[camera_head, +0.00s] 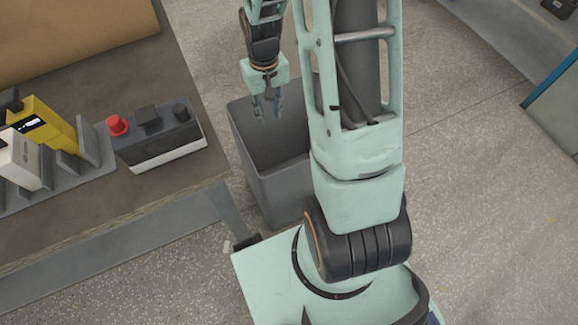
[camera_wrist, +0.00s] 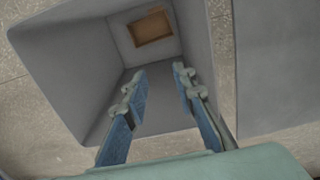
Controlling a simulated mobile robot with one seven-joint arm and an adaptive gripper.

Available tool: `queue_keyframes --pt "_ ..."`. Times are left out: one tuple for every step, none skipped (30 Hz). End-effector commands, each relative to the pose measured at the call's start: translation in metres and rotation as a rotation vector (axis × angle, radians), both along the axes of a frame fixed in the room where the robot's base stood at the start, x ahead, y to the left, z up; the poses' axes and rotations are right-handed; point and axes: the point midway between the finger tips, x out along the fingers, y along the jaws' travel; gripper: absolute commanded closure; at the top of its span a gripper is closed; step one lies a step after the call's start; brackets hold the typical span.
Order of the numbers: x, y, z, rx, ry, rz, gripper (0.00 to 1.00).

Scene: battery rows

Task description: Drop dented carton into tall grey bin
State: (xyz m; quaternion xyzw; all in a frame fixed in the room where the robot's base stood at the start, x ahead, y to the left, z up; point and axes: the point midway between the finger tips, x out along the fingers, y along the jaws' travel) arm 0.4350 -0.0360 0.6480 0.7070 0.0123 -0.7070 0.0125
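The tall grey bin (camera_head: 278,178) stands on the floor beside the table's right end. My gripper (camera_head: 268,108) is over the bin's opening, pointing down. In the wrist view, my gripper (camera_wrist: 155,85) has its two blue-padded fingers apart with nothing between them. The bin (camera_wrist: 62,70) fills much of that view, and I look down into it. A small brown box-like thing, which looks like the carton (camera_wrist: 151,27), lies at the bottom of the bin, apart from my fingers. Whether it is dented cannot be told at this size. The head view does not show the bin's floor.
The table (camera_head: 110,205) is left of the bin. On it are a control box with a red button (camera_head: 160,140), a yellow device (camera_head: 42,125) and a white device (camera_head: 22,160) in a grey rack. A blue-edged panel (camera_head: 555,95) is at the right. Floor right of my arm is clear.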

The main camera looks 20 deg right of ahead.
Motion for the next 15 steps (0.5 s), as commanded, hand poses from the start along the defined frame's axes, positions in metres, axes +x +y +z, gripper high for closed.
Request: queue_keyframes --pt "0.002 0.0 0.011 -0.001 -0.005 0.0 0.75" --pt "0.002 0.0 0.015 -0.001 -0.005 0.0 0.75" --pt "0.001 0.0 0.022 -0.001 -0.004 -0.001 0.75" --pt "0.001 0.0 0.025 0.0 -0.004 -0.001 0.75" --pt "0.001 0.0 0.029 0.0 -0.004 -0.002 0.75" --pt "0.001 0.0 0.034 0.0 -0.003 -0.002 0.75" --pt "0.001 0.0 0.037 0.0 -0.003 -0.002 0.75" --pt "0.001 0.0 0.039 0.0 -0.003 -0.002 0.75" --pt "0.001 0.0 0.041 0.0 -0.002 -0.001 0.75" --pt "0.001 0.0 0.043 0.0 -0.001 -0.001 0.75" --pt "0.001 0.0 0.044 0.0 -0.001 -0.001 0.75" --pt "0.0 0.0 0.045 0.0 -0.001 -0.001 0.75" --pt "0.0 0.0 0.046 0.0 -0.001 -0.001 0.75" --pt "0.0 0.0 0.046 0.0 -0.001 -0.001 0.75" --pt "0.0 0.0 0.046 0.0 0.0 -0.001 0.75"
